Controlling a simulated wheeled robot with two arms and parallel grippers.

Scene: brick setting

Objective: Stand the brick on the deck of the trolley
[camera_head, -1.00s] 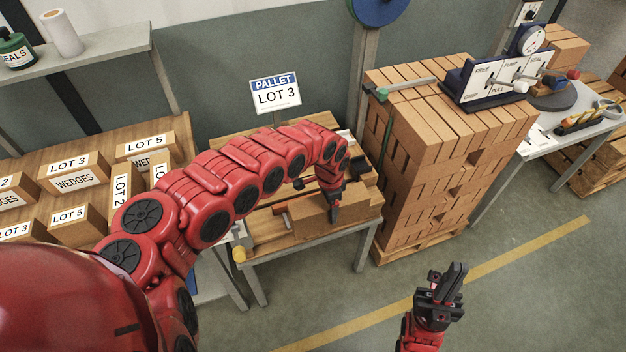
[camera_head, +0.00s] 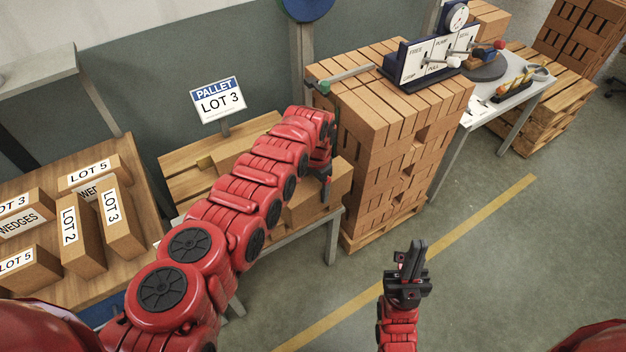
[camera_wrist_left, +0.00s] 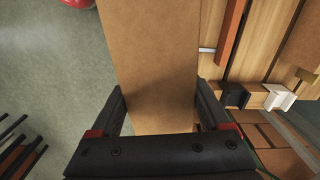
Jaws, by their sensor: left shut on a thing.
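My left gripper (camera_head: 325,198) is shut on a tan brick (camera_head: 304,210) at a small workbench. In the left wrist view the brick (camera_wrist_left: 155,60) lies between the two dark fingers and runs up past the top of the picture. I cannot tell whether it touches the bench top under it. My arm hides part of the brick and bench in the head view. My right gripper (camera_head: 408,262) is empty over the floor, its fingers close together. I cannot make out a trolley.
A tall brick stack (camera_head: 385,150) on a pallet stands right of the bench. A PALLET LOT 3 sign (camera_head: 218,99) stands behind it. A table with labelled wedge boxes (camera_head: 81,232) is at left. Floor with a yellow line (camera_head: 460,234) is open at right.

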